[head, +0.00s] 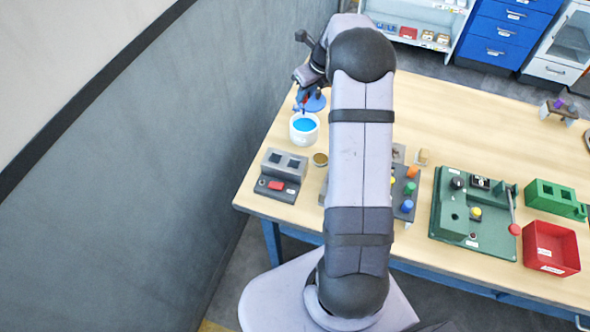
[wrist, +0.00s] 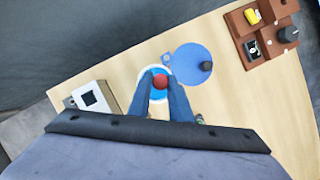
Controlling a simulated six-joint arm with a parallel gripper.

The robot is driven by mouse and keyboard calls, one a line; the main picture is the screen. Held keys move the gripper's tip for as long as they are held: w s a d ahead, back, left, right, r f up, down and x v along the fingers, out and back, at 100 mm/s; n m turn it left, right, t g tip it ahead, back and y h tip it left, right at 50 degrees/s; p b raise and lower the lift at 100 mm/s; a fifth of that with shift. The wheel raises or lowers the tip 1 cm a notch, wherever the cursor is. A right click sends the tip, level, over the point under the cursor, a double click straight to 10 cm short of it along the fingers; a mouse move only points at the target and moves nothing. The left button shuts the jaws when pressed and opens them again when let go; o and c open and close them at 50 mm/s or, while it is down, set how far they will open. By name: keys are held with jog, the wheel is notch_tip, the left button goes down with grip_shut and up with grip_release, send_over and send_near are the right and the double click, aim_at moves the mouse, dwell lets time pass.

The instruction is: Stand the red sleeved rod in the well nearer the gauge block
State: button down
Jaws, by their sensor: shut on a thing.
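My gripper (wrist: 160,88) is shut on the red sleeved rod (wrist: 160,82). In the wrist view only its round red end shows between the blue fingers. The rod is above or inside a white cup with blue contents (head: 304,126); I cannot tell how deep it reaches. In the head view my gripper (head: 303,100) is at the far left of the table, over the cup. A grey block with two square dark openings (head: 283,177) stands nearer the front left; these may be the wells. I cannot identify the gauge block with certainty.
A blue disc (wrist: 190,60) with a dark knob lies beside the cup. A brown block (wrist: 262,38) stands farther off. A green fixture board (head: 470,235), green block (head: 555,198) and red bin (head: 551,248) are on the right. My arm hides the table's middle.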

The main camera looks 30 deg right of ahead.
jog(key=shift+w+f+b, duration=0.25)
jog(key=shift+w+b, duration=0.2)
jog(key=shift+b, duration=0.25)
jog(key=r+b, duration=0.1)
jog(key=b, duration=0.3)
jog(key=shift+w+a+r, duration=0.2)
jog(key=shift+w+r, duration=0.2)
jog(key=s+a+r+n+g+y, duration=0.1)
jog(key=s+a+n+g+y, duration=0.15)
jog(key=s+a+n, duration=0.4)
jog(key=s+a+r+n+g+y, duration=0.1)
jog(key=s+a+r+n+g, duration=0.15)
jog(key=s+n, duration=0.7)
notch_tip(320, 180, down, 11)
jog(key=w+n+p, duration=0.1)
jog(key=p, duration=0.1)
jog(key=shift+n, duration=0.4)
jog(key=shift+w+a+f, duration=0.1)
jog(key=shift+f, duration=0.4)
jog(key=c, duration=1.6)
grip_release()
